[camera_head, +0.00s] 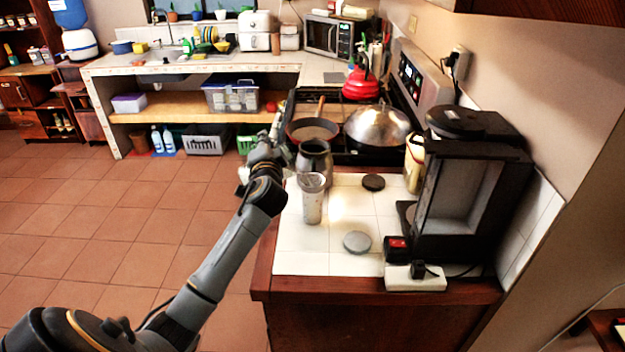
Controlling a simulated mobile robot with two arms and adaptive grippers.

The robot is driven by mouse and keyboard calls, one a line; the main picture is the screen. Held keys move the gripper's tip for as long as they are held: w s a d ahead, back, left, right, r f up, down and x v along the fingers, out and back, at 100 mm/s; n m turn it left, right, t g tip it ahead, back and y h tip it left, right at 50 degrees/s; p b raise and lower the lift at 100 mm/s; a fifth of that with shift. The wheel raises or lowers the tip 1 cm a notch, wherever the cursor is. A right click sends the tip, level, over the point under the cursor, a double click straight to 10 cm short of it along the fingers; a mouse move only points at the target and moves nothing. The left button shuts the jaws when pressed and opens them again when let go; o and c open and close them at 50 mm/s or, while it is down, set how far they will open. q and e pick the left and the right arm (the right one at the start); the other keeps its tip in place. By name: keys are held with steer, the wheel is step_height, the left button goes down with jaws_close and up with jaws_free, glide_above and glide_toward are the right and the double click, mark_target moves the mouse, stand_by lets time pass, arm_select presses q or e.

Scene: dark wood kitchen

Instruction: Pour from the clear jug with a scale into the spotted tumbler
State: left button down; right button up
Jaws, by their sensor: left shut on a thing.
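The light grey spotted tumbler (312,204) stands upright on the white tiled counter, near its left edge. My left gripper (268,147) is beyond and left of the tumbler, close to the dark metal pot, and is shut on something. A pale, see-through patch (243,174) shows beside the gripper; it looks like part of the clear jug, mostly hidden by my gripper and wrist. I cannot make out its scale, its tilt or its contents. My right gripper is not in view.
The dark metal pot (315,160) stands behind the tumbler. A black coffee machine (471,190) fills the counter's right side. A grey disc (357,242) and a dark disc (374,182) lie on the tiles. The stove (345,157) holds pans and a red kettle (362,82).

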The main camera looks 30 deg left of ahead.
arm_select(q)
steer(key=shift+w+d+r+m+p, duration=0.15)
steer(key=shift+d+r+m+p, duration=0.05)
steer(key=shift+r+m+p, duration=0.15)
stand_by(1.2)
steer(key=shift+f, duration=0.1)
